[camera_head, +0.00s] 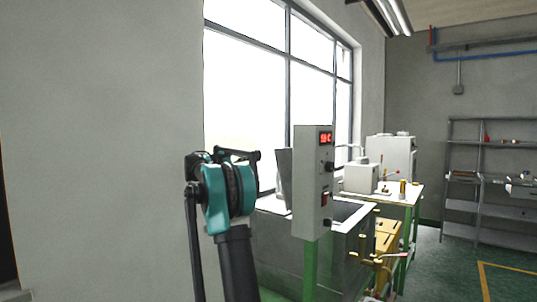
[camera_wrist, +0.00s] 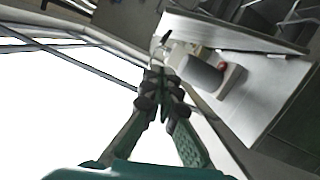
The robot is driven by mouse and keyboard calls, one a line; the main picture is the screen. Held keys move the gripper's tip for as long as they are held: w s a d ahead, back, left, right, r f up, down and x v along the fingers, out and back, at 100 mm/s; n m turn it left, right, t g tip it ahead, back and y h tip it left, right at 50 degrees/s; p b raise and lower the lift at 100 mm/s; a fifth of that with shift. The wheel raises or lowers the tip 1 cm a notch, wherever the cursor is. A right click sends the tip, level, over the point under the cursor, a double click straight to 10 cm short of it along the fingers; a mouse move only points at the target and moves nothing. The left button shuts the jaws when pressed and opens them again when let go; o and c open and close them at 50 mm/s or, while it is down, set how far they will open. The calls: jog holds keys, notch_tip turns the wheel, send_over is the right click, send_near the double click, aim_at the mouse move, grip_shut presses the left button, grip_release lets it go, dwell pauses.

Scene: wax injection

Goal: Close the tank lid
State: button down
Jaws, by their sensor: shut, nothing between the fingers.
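The tank (camera_head: 357,224) stands behind and right of a pale control box, in the head view. Its top shows a dark opening beside a light rim. A grey panel, which looks like the tank lid (camera_head: 283,172), stands raised and slightly tilted behind the control box, near the window; the box hides much of it. My gripper (camera_wrist: 163,78) shows in the wrist view with its green fingers brought together at the tips, shut and empty. I cannot make out the fingertips in the head view, nor tell whether they touch the lid.
The control box (camera_head: 312,185) with a red display stands close right of my arm. A bench (camera_head: 408,196) with white machines is behind the tank, and yellow parts (camera_head: 385,240) stand beside it. Grey shelves (camera_head: 480,208) are at the far right. The wall and window are at left.

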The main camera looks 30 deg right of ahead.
jog(key=s+d+r, duration=0.2)
jog(key=d, duration=0.9)
jog(key=shift+d, duration=0.2)
jog(key=s+d+m, duration=0.2)
jog(key=s+m, duration=0.1)
jog(key=s, duration=0.4)
jog(key=s+d+m+y, duration=0.1)
jog(key=s+d+m, duration=0.1)
jog(key=s, duration=0.4)
jog(key=shift+s+d+r+m, duration=0.3)
jog(key=shift+s+d+m, duration=0.1)
jog(key=shift+d, duration=0.45)
